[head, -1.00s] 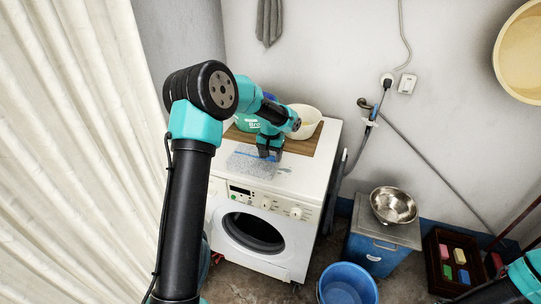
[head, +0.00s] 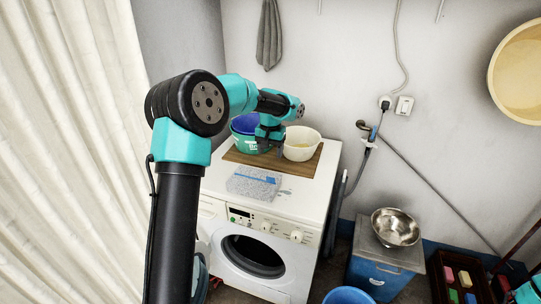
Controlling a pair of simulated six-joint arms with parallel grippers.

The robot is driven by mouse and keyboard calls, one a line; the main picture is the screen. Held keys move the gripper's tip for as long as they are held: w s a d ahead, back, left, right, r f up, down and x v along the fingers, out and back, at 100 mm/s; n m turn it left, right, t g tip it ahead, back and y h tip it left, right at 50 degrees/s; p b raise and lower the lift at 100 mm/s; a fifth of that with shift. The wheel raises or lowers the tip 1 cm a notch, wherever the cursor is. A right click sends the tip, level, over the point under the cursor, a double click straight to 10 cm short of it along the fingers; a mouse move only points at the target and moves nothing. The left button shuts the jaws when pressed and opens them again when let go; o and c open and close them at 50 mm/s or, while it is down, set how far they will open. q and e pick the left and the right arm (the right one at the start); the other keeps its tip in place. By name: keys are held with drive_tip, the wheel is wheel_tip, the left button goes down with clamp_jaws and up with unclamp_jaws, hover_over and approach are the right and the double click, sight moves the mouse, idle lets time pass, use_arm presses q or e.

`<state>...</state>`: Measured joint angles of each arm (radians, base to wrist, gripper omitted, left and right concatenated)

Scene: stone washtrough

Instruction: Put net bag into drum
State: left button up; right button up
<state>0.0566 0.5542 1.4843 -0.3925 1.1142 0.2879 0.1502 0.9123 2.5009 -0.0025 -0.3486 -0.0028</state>
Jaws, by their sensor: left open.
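The net bag (head: 250,186), a flat whitish mesh bag with a blue strip, lies on top of the white washing machine (head: 305,214), near its front edge. The drum (head: 253,257) is the dark round opening in the machine's front; its inside is too dark to make out. My left gripper (head: 266,147) is open and empty, above the wooden board behind the bag, in front of the tubs and apart from the bag. My right gripper is out of view; only a bit of my right arm shows at the lower right edge.
The wooden board (head: 312,166) at the back of the machine top holds a cream bowl (head: 302,146) and blue and green tubs (head: 243,124).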

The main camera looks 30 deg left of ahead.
use_arm(q)
drive_tip(key=shift+o, duration=0.5)
wheel_tip(320, 180, up, 5)
drive_tip(key=n, duration=3.5)
drive_tip(key=shift+w+a+n, duration=0.1)
drive_tip(key=shift+a+n, duration=0.05)
drive_tip(key=shift+n, duration=0.25)
